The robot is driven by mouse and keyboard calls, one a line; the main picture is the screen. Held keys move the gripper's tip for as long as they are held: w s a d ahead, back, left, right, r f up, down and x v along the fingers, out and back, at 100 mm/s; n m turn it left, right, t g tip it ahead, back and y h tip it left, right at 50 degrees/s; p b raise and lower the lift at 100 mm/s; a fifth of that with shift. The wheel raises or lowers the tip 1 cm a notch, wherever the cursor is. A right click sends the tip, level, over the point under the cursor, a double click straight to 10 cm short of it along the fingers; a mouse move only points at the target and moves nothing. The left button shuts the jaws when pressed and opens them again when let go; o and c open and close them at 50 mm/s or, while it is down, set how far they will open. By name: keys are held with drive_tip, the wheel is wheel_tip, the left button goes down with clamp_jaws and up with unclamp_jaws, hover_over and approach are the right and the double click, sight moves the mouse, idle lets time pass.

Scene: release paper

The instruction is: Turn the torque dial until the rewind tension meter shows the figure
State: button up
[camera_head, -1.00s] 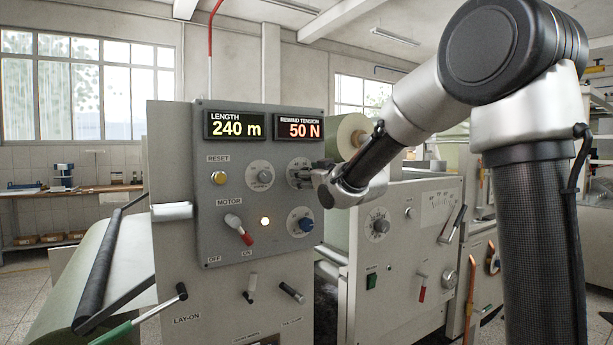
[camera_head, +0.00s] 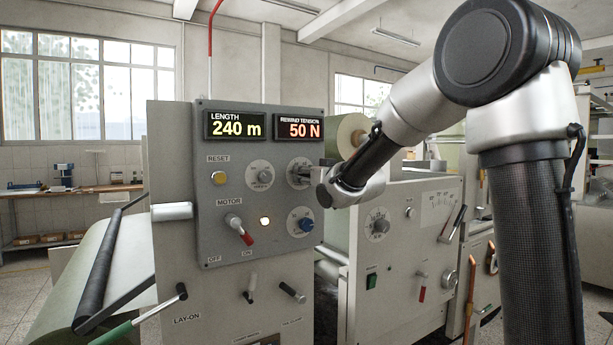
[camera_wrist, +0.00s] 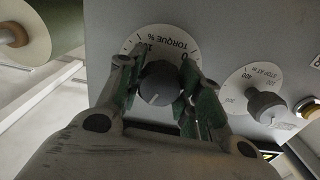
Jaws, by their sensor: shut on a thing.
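The torque dial has a dark round knob (camera_wrist: 160,84) on a white scale plate marked TORQUE %, upside down in the wrist view. My gripper (camera_wrist: 157,76) has a finger on each side of this knob and is shut on it. In the head view the dial's plate (camera_head: 298,164) sits at the panel's upper right, and my wrist covers part of it. The rewind tension meter (camera_head: 300,126) above it shows 50 N in orange. The knob's pale pointer line points to the lower left in the wrist view.
A length display (camera_head: 236,125) reads 240 m. A STOP AT m dial (camera_wrist: 265,102) is close beside the torque dial.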

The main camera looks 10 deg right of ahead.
drive_tip(key=shift+m, duration=0.8)
drive_tip(key=o, duration=1.1)
drive_tip(key=shift+c, duration=0.2)
drive_tip(key=v, duration=1.2)
